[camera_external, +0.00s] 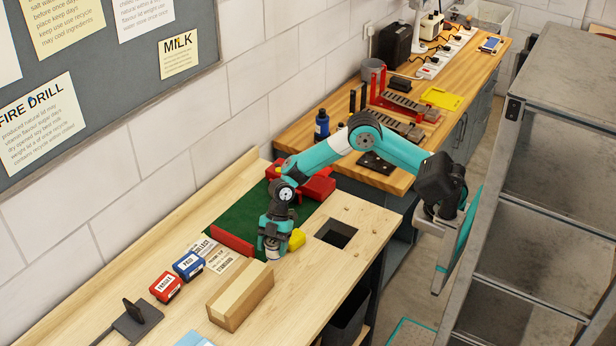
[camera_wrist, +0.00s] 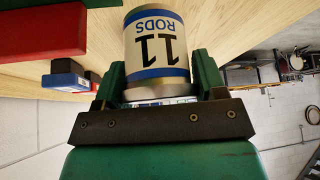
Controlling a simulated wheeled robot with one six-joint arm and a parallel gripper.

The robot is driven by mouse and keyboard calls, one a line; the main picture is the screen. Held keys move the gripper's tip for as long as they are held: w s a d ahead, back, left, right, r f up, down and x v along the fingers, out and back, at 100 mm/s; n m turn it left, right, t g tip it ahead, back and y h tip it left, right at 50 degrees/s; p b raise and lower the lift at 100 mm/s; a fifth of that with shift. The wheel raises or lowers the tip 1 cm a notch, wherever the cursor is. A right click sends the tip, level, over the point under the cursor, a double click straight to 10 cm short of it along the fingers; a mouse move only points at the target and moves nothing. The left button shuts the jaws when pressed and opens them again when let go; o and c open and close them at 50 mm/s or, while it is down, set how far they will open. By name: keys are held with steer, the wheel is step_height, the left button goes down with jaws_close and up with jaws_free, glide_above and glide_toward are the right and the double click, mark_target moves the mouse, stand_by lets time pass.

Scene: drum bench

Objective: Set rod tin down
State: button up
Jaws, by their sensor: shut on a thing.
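The rod tin (camera_wrist: 157,45) is a white and silver can with blue bands and the printed words "RODS" and "11", which appear upside down in the wrist view. My gripper (camera_wrist: 160,80) is shut on it, with one green finger on each side. In the external view my gripper (camera_external: 272,240) points down near the front edge of the green mat (camera_external: 250,217), and the tin (camera_external: 273,254) shows as a pale can below it. I cannot tell whether the tin touches the bench.
A red bar (camera_external: 232,243) and a yellow object (camera_external: 297,239) are close beside my gripper. A cardboard box (camera_external: 240,295) stands in front. Blue (camera_external: 188,265) and red (camera_external: 165,287) labelled blocks lie left. A square hole (camera_external: 336,233) opens in the bench at right.

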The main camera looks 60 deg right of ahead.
mark_target(273, 257)
steer(key=shift+f, duration=2.3)
steer(key=o, duration=1)
